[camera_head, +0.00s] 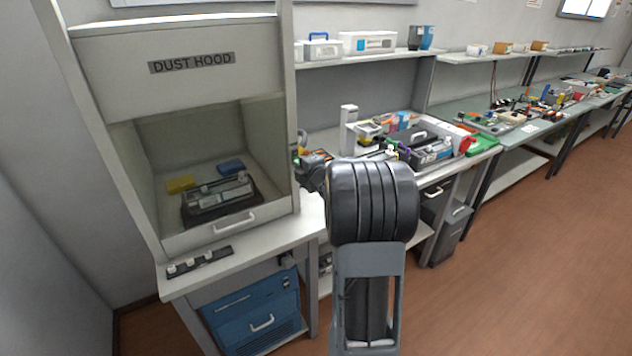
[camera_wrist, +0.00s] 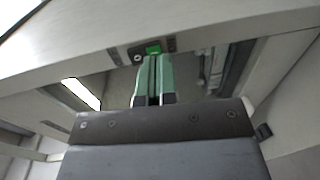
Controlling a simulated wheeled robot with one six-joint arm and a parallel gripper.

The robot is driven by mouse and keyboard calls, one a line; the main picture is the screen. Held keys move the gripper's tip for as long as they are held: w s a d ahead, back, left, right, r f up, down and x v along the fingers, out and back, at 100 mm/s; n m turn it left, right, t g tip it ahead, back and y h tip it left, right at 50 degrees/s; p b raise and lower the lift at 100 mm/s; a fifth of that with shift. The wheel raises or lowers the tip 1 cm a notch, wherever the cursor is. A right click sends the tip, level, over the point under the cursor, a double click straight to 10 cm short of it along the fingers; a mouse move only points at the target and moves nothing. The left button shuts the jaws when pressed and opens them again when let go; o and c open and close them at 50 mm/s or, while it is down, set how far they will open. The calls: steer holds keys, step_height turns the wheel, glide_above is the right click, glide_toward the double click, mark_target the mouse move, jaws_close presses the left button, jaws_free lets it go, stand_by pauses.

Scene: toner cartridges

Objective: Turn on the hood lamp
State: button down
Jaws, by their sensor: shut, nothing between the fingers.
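The dust hood (camera_head: 110,60) stands at the left in the head view, with a label on its upper front panel. My gripper (camera_head: 297,158) is at the hood's right edge, small and partly hidden by my arm. In the wrist view my gripper's green fingers (camera_wrist: 153,60) are shut and empty. Their tips point at a small dark control panel (camera_wrist: 138,54) on a pale beam. A bright green switch (camera_wrist: 153,49) shows right at the fingertips; I cannot tell whether they touch it. A round button sits just left of it. The hood lamp itself cannot be made out for certain.
A dark cartridge (camera_head: 218,197) lies inside the hood with a yellow block (camera_head: 180,184) and a blue block (camera_head: 231,167). A switch strip (camera_head: 199,262) lies on the ledge in front. A crowded workbench is to the right; the brown floor (camera_head: 510,270) is clear.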

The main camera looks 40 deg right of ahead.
steer(key=s+f+b, duration=0.1)
steer(key=s+b, duration=0.1)
steer(key=s, duration=1)
steer(key=shift+s+a+f+b, duration=0.25)
steer(key=shift+s+a+b, duration=0.05)
steer(key=shift+s+a, duration=0.1)
steer(key=s+d+f+m+g+h, duration=0.4)
steer(key=d+f+m+g+h, duration=0.15)
steer(key=m, duration=0.45)
steer(key=s+a+f+m+g, duration=0.3)
steer(key=s+a+m+g, duration=0.1)
steer(key=m+g, duration=0.15)
steer(key=s+a+r+y, duration=0.1)
steer(key=s+a+y, duration=0.1)
steer(key=a, duration=0.6)
steer(key=s+a+r+m+g+y+p, duration=0.1)
steer(key=s+a+y, duration=0.1)
steer(key=a, duration=0.6)
steer(key=s+a+r+g+y, duration=0.1)
steer(key=s+a+y, duration=0.2)
steer(key=a, duration=0.6)
steer(key=shift+r+p, duration=0.3)
